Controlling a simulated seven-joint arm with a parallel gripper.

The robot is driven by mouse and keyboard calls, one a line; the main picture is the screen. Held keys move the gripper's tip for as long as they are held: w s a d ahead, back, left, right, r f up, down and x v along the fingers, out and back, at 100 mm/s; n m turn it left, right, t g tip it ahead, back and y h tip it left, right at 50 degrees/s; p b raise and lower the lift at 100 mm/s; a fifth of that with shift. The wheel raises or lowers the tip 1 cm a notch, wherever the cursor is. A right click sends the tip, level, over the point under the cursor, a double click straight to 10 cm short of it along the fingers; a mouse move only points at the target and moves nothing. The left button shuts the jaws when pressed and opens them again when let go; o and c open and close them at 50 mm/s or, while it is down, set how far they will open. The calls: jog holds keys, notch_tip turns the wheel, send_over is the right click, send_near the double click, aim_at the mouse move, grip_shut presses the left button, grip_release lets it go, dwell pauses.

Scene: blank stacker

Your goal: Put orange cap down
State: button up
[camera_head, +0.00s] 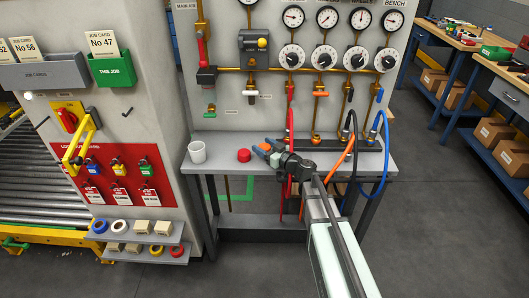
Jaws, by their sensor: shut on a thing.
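My gripper (267,154) is over the grey bench shelf (225,162), its blue-tipped fingers pointing left. It is shut on a small orange piece, the orange cap (266,147), of which only a little shows between the fingers. The fingers hide the rest of it. I cannot tell whether the cap touches the shelf or is held just above it.
A red cap (244,155) lies on the shelf just left of my gripper. Red, orange (343,160), black and blue (384,150) hoses hang at the right. Gauges and valves line the panel behind.

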notch_tip(320, 180, up, 7)
jog(key=shift+f, duration=0.2)
jog(key=d+r+m+t+h, duration=0.5)
jog(key=d+r+m+h, duration=0.4)
jog(key=d, duration=0.9)
jog(key=shift+d+r+h, duration=0.2)
jog(key=shift+r+h, duration=1.5)
jog(key=shift+r, duration=1)
jog(key=shift+n+y, duration=0.4)
jog(key=shift+y, duration=0.2)
jog(key=a, duration=0.3)
jog(key=a+f, duration=0.1)
jog(key=a, duration=0.1)
jog(key=shift+a+f, duration=0.15)
jog(key=shift+a, duration=0.25)
jog(key=n+y, duration=0.2)
jog(key=y, duration=0.1)
send_over(265, 146)
jog(key=a, duration=0.2)
notch_tip(265, 146, down, 8)
jog(key=shift+n+g+y, duration=0.4)
jog(key=shift+y, duration=0.2)
jog(key=shift+s+a+f, duration=0.25)
jog(key=shift+a, duration=0.35)
jog(key=shift+s+a+f, duration=0.2)
jog(key=shift+a+f, duration=0.1)
jog(key=shift+a, duration=0.25)
jog(key=shift+s+a+f, duration=0.25)
jog(key=shift+a, duration=0.35)
